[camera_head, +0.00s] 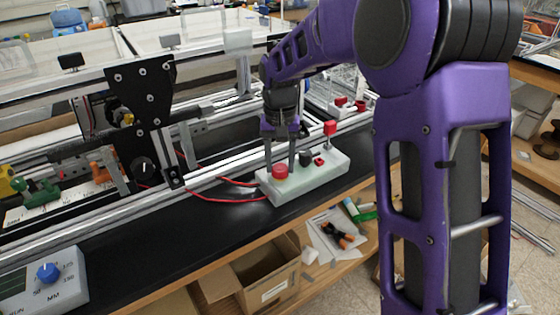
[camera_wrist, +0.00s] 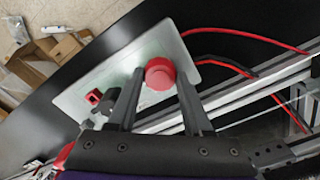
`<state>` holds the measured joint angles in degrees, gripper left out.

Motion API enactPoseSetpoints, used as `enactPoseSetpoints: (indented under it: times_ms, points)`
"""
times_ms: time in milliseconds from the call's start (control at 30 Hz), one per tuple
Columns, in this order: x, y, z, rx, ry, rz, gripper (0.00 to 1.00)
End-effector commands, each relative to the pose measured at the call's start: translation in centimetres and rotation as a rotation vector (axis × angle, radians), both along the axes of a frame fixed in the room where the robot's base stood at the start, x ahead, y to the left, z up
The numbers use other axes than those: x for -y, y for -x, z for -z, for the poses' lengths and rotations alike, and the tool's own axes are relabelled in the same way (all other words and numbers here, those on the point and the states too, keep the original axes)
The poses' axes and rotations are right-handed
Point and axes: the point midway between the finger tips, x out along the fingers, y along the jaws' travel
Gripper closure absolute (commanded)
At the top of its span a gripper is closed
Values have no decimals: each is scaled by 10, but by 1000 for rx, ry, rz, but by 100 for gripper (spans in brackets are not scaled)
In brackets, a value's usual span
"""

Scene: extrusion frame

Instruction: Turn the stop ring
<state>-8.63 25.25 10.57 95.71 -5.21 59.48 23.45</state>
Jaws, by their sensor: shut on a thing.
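The stop ring (camera_head: 280,172) is a round red knob on the left end of a pale control box (camera_head: 325,175). In the wrist view the red stop ring (camera_wrist: 160,73) lies between the two finger ends. My gripper (camera_head: 280,165) points down over the box, with one dark finger on each side of the ring. It also shows in the wrist view (camera_wrist: 160,78), shut on the ring. The fingers partly cover the ring's sides, and no turn mark on it can be made out.
A black knob (camera_head: 305,158) and small red parts sit on the box right of the ring. Red cables (camera_head: 225,198) run left. Aluminium rails (camera_head: 215,172) lie behind. The black bench top (camera_head: 200,235) is clear in front.

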Motion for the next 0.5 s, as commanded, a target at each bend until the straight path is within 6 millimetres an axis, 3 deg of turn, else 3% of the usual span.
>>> enactPoseSetpoints:
  times_ms: [400,433,500]
  points:
    - [0,0,1,-1,0,8,100]
    - [0,0,1,-1,0,8,48]
    - [0,0,1,-1,0,8,35]
